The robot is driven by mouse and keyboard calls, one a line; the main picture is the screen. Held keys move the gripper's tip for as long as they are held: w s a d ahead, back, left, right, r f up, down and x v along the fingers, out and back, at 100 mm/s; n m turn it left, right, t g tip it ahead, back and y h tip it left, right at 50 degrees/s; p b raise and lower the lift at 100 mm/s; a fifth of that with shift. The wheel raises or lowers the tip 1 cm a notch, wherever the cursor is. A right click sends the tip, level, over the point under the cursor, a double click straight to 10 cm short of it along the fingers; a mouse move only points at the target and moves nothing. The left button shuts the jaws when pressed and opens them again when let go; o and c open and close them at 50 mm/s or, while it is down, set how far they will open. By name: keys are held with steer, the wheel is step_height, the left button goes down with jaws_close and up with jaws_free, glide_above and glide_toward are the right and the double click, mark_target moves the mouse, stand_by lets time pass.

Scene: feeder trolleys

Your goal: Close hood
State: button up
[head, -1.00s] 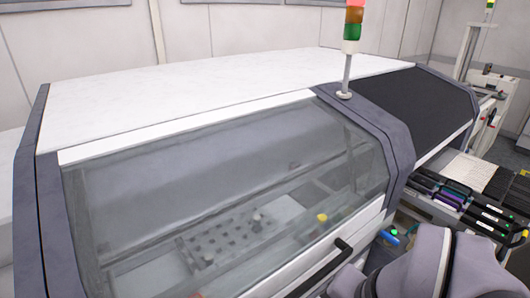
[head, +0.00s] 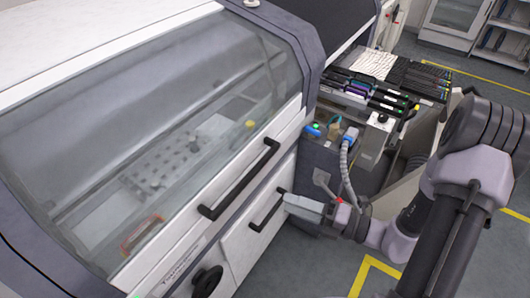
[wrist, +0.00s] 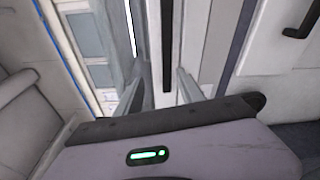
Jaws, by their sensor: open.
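The hood (head: 200,85) is a clear window with a white lower rim on the machine's front. It looks down, its rim close above the white front panel (head: 245,235). A black bar handle (head: 240,180) sits on the rim, and a second black handle (head: 268,212) is on the panel below. My gripper (head: 290,201) is beside the right end of the lower handle in the head view. In the wrist view my gripper (wrist: 163,82) is open, with a black bar (wrist: 167,45) seen between its fingers. I cannot tell whether they touch it. Another black handle (wrist: 299,20) is at upper right.
A grey box with a green button (head: 313,130) and a cable stands right of the front panel. Feeder trays (head: 385,85) lie behind it. A black knob (head: 207,281) is low on the panel. Open floor (head: 335,270) with yellow lines is at lower right.

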mark_target(251, 179)
steer(key=w+a+m+t+b, duration=0.1)
steer(key=w+a, duration=0.2)
steer(key=w+a+f+m+b, duration=0.1)
steer(key=w+a, duration=0.3)
steer(key=w+a+f+m+t+h+b, duration=0.1)
steer(key=w+a+m, duration=0.1)
steer(key=w+a, duration=0.2)
steer(key=shift+w+f+t, duration=0.15)
steer(key=shift+w+t, duration=0.1)
steer(key=shift+t, duration=0.05)
steer(key=shift+c, duration=0.4)
jaws_close()
stand_by(0.7)
